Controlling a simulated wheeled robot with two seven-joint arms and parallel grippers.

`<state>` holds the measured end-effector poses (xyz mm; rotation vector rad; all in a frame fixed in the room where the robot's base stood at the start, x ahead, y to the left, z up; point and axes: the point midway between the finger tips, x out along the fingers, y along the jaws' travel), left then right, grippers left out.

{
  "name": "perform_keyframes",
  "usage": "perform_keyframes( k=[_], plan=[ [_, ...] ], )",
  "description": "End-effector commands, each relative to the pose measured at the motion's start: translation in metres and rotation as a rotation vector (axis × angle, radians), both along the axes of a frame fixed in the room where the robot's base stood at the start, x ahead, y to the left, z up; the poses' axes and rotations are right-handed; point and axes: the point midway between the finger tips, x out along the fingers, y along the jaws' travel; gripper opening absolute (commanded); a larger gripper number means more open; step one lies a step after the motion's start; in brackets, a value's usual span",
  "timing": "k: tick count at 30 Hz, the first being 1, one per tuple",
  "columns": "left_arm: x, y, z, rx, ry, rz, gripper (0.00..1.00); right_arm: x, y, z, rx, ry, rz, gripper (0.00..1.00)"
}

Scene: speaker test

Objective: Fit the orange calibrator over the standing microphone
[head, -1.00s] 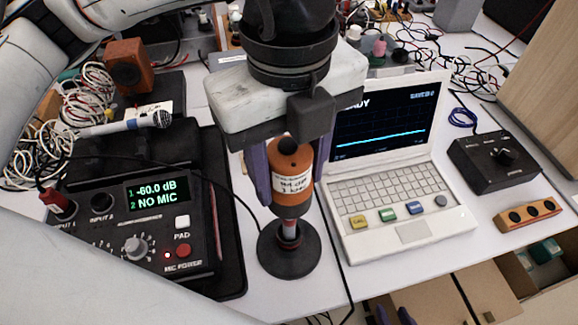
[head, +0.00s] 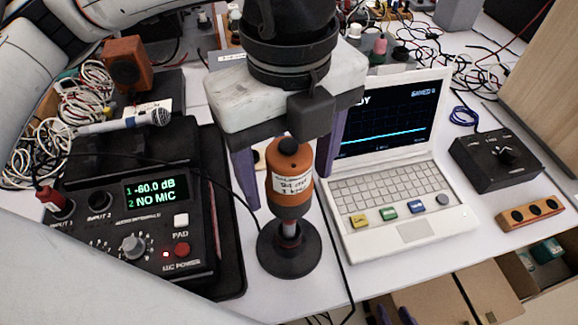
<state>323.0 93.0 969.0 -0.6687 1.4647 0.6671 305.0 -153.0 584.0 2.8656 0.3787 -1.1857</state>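The orange calibrator (head: 290,172), with a white label and a black knob on top, stands upright on the standing microphone (head: 289,229). Only the microphone's lower body shows below it, on a round black base (head: 289,252); its top is hidden inside. My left gripper (head: 288,193) is above and around the calibrator, its purple fingers spread on either side with gaps to it.
A mixer (head: 150,225) reading "NO MIC" is at the left, with a handheld microphone (head: 125,122) behind it. A laptop (head: 395,185) stands close at the right. A black box (head: 495,160) and a wooden block with holes (head: 530,214) are farther right. A cable runs beside the base.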

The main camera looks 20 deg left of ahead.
Motion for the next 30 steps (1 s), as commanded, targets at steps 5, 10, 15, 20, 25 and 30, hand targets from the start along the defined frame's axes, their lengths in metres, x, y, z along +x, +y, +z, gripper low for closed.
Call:
perform_keyframes(
  k=[5,10,15,20,25,30],
  plan=[
    [0.0,0.0,-0.001,0.001,0.001,0.0,0.67,0.0,0.0,0.0,0.0,0.0,0.0,0.31],
    [0.001,0.0,0.012,0.0,-0.004,0.001,0.67,0.001,0.001,0.005,-0.001,0.0,0.004,0.31],
    [0.001,-0.001,0.047,-0.001,-0.004,0.001,0.67,0.002,0.002,0.009,0.001,-0.005,0.004,0.31],
    [0.0,0.0,0.077,-0.001,-0.003,0.001,0.67,0.002,0.002,0.01,0.0,-0.004,0.005,0.31],
    [0.0,0.0,0.098,0.0,-0.001,0.0,0.67,0.001,0.002,0.009,0.0,-0.001,0.004,0.31],
    [0.0,0.0,0.103,0.001,0.001,-0.001,0.67,0.0,0.002,0.009,0.0,0.0,0.004,0.31]
  ],
)
